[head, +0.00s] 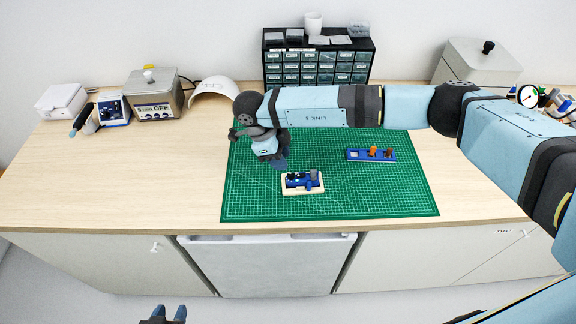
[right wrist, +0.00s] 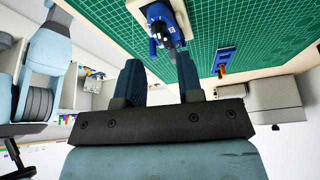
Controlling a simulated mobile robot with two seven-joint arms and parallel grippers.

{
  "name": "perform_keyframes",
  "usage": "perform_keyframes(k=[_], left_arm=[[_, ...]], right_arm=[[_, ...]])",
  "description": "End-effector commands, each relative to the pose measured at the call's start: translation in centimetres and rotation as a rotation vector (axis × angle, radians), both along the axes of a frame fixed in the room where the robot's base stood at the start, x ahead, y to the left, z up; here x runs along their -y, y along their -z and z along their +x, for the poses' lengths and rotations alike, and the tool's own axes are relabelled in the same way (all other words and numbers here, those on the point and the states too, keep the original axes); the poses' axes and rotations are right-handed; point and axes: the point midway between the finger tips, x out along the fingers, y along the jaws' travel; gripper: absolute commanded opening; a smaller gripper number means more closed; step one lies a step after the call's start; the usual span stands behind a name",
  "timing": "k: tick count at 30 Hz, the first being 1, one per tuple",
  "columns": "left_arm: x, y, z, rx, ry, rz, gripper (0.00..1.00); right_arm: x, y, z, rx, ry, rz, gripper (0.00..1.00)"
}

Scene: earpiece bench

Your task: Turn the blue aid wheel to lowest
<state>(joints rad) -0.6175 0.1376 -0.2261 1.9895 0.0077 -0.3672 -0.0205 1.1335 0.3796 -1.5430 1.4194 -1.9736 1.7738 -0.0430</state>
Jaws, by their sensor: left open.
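The blue aid (head: 297,181) sits on a small cream block (head: 289,191) on the green mat. It also shows in the right wrist view (right wrist: 164,32), just beyond my fingertips. Its wheel is too small to make out, so I cannot tell its setting. My right gripper (head: 281,166) hangs above and just behind the aid. In the right wrist view its two fingers (right wrist: 158,65) stand apart with nothing between them. My left gripper (head: 168,312) is open and empty at the bottom edge of the head view, in front of the bench.
A blue rack (head: 358,155) with orange and brown pieces lies on the mat (head: 400,200) to the right. A drawer cabinet (head: 318,68) stands behind. A machine marked OFF (head: 155,97) and a white box (head: 62,101) are at the left. The bench's left front is clear.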

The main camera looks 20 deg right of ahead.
Motion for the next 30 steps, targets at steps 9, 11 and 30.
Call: perform_keyframes(k=[9,11,30], left_arm=[[-0.3,-1.0,-0.1,-0.001,-0.008,0.003,0.43],[-0.3,-1.1,-0.1,-0.002,-0.008,0.003,0.43],[-0.2,-1.0,-0.2,-0.004,-0.007,0.001,0.43]], right_arm=[[1.6,4.3,-0.8,-0.002,0.0,0.002,0.34],[1.7,4.7,-0.9,-0.001,-0.001,0.001,0.34],[1.8,5.1,-0.9,0.0,-0.001,0.001,0.0]])
